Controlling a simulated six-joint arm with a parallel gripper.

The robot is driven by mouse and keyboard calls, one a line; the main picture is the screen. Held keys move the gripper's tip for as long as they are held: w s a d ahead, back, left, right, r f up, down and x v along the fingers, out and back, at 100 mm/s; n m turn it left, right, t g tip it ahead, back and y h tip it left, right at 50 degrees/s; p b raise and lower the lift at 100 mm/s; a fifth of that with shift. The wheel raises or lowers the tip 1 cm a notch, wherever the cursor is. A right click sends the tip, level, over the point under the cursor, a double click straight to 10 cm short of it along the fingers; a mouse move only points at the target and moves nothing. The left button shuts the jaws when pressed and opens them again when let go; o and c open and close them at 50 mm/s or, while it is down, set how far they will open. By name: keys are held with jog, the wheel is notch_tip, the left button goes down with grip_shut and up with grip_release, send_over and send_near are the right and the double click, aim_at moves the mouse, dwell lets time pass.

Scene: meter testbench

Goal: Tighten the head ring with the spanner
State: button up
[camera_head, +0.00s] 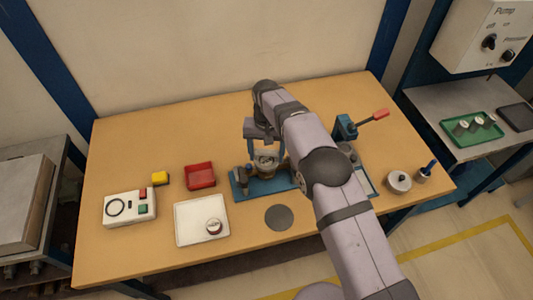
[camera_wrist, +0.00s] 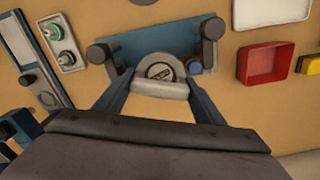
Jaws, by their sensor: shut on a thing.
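My gripper (camera_wrist: 158,84) reaches down over the blue fixture plate (camera_wrist: 130,46). Its two blue fingers stand apart, closed on the pale bar of what looks like the spanner (camera_wrist: 160,90). A grey arc curves beyond the bar around the round meter head (camera_wrist: 159,70); I cannot tell whether the spanner is seated on the head ring. In the head view, my gripper (camera_head: 262,136) is above the meter (camera_head: 265,163), which sits between posts on the blue plate (camera_head: 279,185). The arm and fingers partly hide the meter, and the ring cannot be made out clearly.
A red bin (camera_head: 200,176), a yellow block (camera_head: 160,178), a white tray (camera_head: 188,237) and a control box (camera_head: 130,208) lie left. A dark disc (camera_head: 279,217) lies in front. A red-handled device (camera_head: 346,127) stands right, with a metal pot (camera_head: 398,182) farther right.

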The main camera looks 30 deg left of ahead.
aim_at(266, 150)
jog(key=shift+r+p, duration=1.1)
jog(key=shift+r, duration=0.85)
jog(key=shift+s, duration=0.1)
